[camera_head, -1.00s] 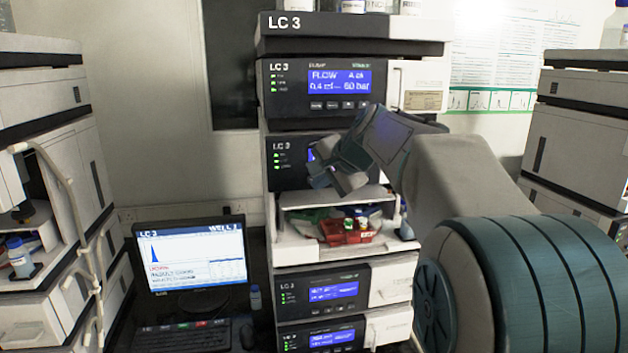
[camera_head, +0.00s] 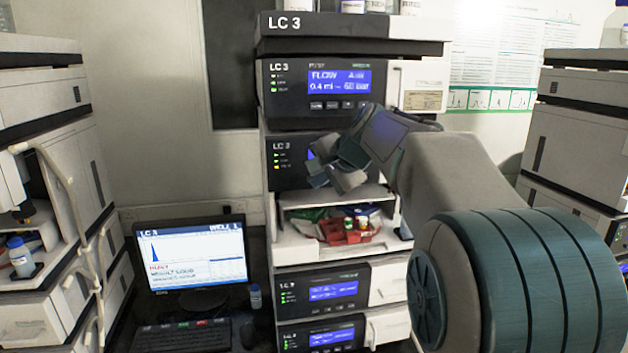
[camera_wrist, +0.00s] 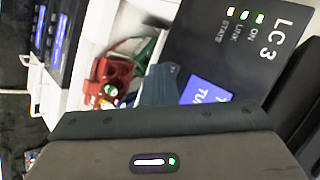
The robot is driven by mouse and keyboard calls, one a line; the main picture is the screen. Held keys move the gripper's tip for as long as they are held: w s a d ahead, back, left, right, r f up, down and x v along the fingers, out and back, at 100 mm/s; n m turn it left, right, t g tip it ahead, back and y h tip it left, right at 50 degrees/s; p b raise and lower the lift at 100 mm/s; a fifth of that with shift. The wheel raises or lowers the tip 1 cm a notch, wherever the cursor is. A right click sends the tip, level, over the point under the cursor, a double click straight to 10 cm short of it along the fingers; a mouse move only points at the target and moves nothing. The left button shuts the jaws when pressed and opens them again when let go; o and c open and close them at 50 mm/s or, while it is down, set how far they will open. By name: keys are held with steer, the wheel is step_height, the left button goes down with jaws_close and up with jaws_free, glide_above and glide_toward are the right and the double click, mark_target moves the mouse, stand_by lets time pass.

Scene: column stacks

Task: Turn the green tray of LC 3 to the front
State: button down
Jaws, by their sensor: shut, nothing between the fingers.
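The LC 3 stack (camera_head: 352,32) stands in the middle. Its sampler module (camera_head: 284,178) carries a status panel and a blue display, mostly hidden by my gripper. In the head view that module's lowest light is orange. Below, an open bay (camera_head: 300,243) holds trays: a red tray (camera_head: 343,238) with vials at the front and the green tray (camera_head: 299,216) behind it to the left. The green tray also shows in the wrist view (camera_wrist: 141,50). My gripper (camera_head: 330,180) is shut and empty, close before the display; contact cannot be told.
A monitor (camera_head: 195,260) and keyboard (camera_head: 180,338) stand left of the stack, with a small bottle (camera_head: 256,296) between. Other instrument stacks stand at the far left (camera_head: 45,130) and far right (camera_head: 580,130).

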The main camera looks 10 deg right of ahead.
stand_by(0.3)
steer(key=shift+s+b, duration=0.4)
steer(key=shift+s, duration=0.45)
steer(key=s+b, duration=0.2)
steer(key=s, duration=0.3)
stand_by(5.0)
steer(key=s+f+n+g+h, duration=0.3)
steer(key=s+f+n, duration=0.8)
steer(key=s+f, duration=1.2)
steer(key=s+g, duration=0.2)
steer(key=s, duration=0.1)
steer(key=shift+a+h, duration=0.35)
steer(key=shift+h, duration=0.05)
